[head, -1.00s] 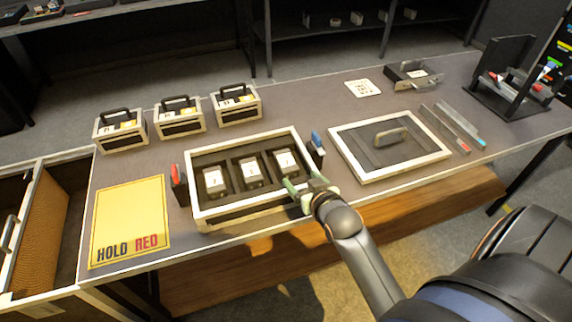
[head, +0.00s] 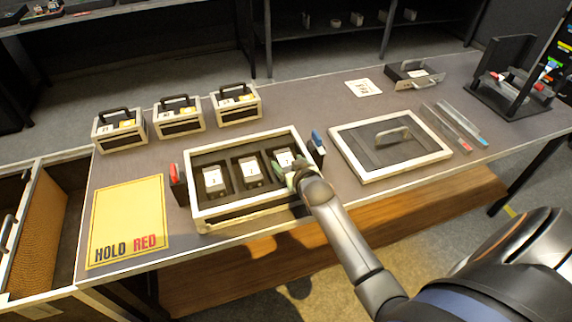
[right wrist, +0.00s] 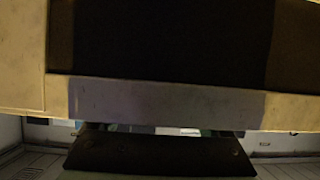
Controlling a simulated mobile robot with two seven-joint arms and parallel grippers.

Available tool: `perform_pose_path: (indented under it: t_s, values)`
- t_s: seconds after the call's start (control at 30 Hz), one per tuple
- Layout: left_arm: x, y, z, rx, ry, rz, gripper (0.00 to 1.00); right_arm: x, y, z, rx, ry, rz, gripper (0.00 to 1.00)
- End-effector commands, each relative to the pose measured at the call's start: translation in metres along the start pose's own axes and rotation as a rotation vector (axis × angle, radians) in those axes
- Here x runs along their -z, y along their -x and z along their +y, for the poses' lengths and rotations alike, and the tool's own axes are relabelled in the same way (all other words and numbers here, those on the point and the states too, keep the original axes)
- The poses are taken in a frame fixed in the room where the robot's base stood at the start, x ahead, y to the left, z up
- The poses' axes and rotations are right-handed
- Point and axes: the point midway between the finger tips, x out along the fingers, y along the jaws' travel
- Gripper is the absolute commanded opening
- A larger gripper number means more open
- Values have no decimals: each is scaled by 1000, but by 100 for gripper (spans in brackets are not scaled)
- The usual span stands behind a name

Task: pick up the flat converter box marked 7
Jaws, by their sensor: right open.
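An open case with a pale rim (head: 250,223) sits at the front of the table. It holds three small boxes with white labels in dark slots: a left box (head: 213,180), a middle box (head: 249,172) and a right box (head: 285,156). The labels are too small to read, so I cannot tell which is marked 7. My right gripper (head: 283,172) is open, over the right slot at the near side of the right box, partly covering it. The right wrist view shows the case's pale wall (right wrist: 160,103) up close, with no box clear. My left gripper is not in view.
A lid with a handle (head: 360,172) lies right of the case. A blue-topped piece (head: 317,148) and a red-topped piece (head: 177,185) stand beside the case. Several handled cases stand behind. A yellow HOLD RED mat (head: 130,215) lies at left.

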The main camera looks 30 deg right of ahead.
Motion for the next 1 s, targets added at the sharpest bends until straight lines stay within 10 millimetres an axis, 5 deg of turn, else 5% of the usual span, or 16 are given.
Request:
perform_pose_path:
  t_s: [0.37,1.0]
  values:
    - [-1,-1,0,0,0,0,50,0,-10,0,0,0,0,80]
    - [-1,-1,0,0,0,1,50,0,-10,0,0,0,-1,9]
